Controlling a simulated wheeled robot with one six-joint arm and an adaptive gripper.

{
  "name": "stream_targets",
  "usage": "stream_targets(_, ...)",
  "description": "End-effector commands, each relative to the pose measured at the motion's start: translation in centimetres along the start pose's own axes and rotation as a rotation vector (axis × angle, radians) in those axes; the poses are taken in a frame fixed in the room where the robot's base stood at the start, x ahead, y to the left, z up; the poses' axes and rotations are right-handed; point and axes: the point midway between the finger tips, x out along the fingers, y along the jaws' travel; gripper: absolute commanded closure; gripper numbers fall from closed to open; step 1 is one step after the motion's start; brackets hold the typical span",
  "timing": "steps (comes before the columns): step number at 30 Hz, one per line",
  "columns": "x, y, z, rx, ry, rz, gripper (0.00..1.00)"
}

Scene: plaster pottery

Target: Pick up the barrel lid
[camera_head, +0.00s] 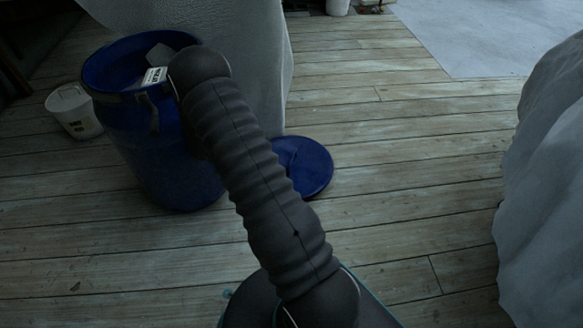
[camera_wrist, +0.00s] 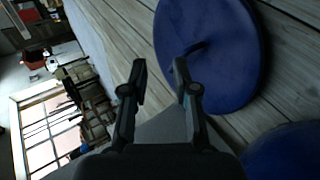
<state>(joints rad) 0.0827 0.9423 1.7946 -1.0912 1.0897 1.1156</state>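The barrel lid (camera_head: 309,166) is a round blue disc on the plank floor, just right of the blue barrel, partly hidden by my arm in the head view. In the wrist view the lid (camera_wrist: 222,50) fills the upper middle, with a raised dark ridge on its face near the fingers. My gripper (camera_wrist: 160,75) is open, its two dark fingers apart with nothing held between them. The right fingertip overlaps the lid's edge in the picture; I cannot tell whether it touches. My gripper is hidden behind the arm in the head view.
The open blue barrel (camera_head: 165,165) stands at left with pale items inside. A white bucket (camera_head: 73,112) stands left of it. A pale draped form (camera_head: 255,60) rises behind the lid, and another (camera_head: 545,190) stands at right. The planks between are clear.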

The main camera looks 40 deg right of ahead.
Motion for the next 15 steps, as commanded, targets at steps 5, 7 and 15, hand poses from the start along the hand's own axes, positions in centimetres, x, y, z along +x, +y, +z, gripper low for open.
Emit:
stream_targets(5, 3.8, -3.2, -2.7, 0.089, 0.085, 0.091, 0.71)
stream_targets(7, 4.8, -4.1, -3.9, 0.141, 0.132, 0.117, 0.71)
stream_targets(15, 6.9, -6.2, -6.9, 0.289, 0.268, 0.162, 0.71)
